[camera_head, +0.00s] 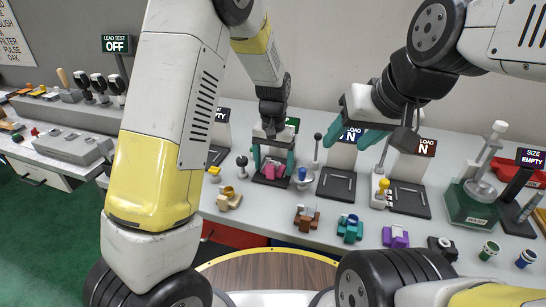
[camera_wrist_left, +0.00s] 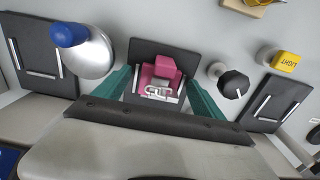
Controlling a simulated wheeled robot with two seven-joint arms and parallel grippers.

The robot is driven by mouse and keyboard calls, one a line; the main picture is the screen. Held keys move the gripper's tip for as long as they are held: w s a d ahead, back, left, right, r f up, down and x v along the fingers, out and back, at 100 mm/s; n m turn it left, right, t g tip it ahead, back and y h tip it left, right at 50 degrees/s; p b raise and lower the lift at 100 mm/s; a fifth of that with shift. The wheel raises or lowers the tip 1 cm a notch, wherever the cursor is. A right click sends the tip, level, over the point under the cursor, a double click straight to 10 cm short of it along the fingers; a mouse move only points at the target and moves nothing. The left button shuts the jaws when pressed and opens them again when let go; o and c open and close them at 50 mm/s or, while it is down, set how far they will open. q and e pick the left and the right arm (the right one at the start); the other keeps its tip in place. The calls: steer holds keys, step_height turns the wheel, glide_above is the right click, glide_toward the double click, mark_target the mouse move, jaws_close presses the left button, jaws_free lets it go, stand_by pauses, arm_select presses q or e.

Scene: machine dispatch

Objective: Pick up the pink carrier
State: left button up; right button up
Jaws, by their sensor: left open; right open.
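The pink carrier (camera_wrist_left: 160,76) sits on a dark plate between two light rails, seen from above in the left wrist view. In the head view the pink carrier (camera_head: 270,170) shows between the teal fingers of my left gripper (camera_head: 272,163). My left gripper is open, with one finger on each side of the carrier; in the left wrist view its fingertips (camera_wrist_left: 160,82) stand apart, and I cannot tell whether they touch it. My right gripper (camera_head: 372,134) is open and empty, above the table in front of the load signs.
A blue-topped silver dome (camera_wrist_left: 92,52) and a black knob (camera_wrist_left: 233,84) stand close beside the left gripper. Several coloured carriers, including a teal one (camera_head: 350,228) and a purple one (camera_head: 396,237), line the table's front. A green-based press (camera_head: 470,205) stands at right.

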arm_select(q)
steer(key=c, duration=1.6)
steer(key=shift+r, duration=0.1)
